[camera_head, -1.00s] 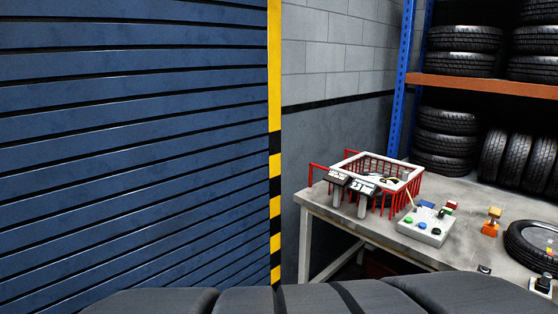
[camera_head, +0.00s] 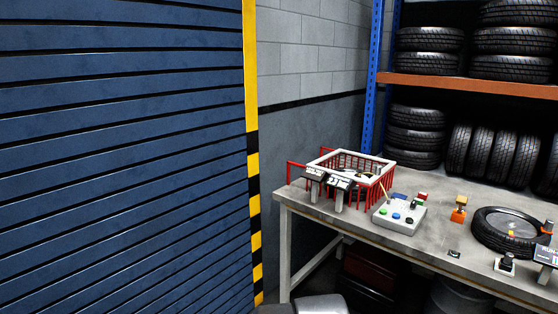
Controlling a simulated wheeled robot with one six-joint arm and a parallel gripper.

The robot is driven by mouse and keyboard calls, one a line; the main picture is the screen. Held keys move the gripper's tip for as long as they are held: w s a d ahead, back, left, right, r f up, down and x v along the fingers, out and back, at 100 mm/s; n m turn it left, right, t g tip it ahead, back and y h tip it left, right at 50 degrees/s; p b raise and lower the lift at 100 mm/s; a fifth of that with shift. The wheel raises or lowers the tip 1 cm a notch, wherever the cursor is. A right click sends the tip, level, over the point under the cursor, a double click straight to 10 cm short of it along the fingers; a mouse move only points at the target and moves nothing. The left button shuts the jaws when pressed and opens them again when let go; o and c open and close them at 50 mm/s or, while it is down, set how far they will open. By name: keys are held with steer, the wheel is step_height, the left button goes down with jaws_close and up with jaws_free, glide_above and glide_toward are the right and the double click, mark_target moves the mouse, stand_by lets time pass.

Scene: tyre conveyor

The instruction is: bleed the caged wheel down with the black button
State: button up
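The red cage (camera_head: 378,191) with a white top frame stands at the left end of the grey workbench (camera_head: 440,250). Something dark shows inside it, too small to make out as a wheel. Two small dark displays on posts (camera_head: 338,183) stand at its front. To its right is a light control box (camera_head: 399,220) with a green, a blue and a black button (camera_head: 409,220) on its sloped face; the black one is the rightmost. My gripper is not in view.
A tyre with a wheel (camera_head: 510,231) lies flat on the bench at right. An orange and yellow device (camera_head: 458,211) and a small black-topped item (camera_head: 505,263) stand near it. Tyre racks (camera_head: 480,83) are behind. A blue slatted shutter (camera_head: 120,150) fills the left.

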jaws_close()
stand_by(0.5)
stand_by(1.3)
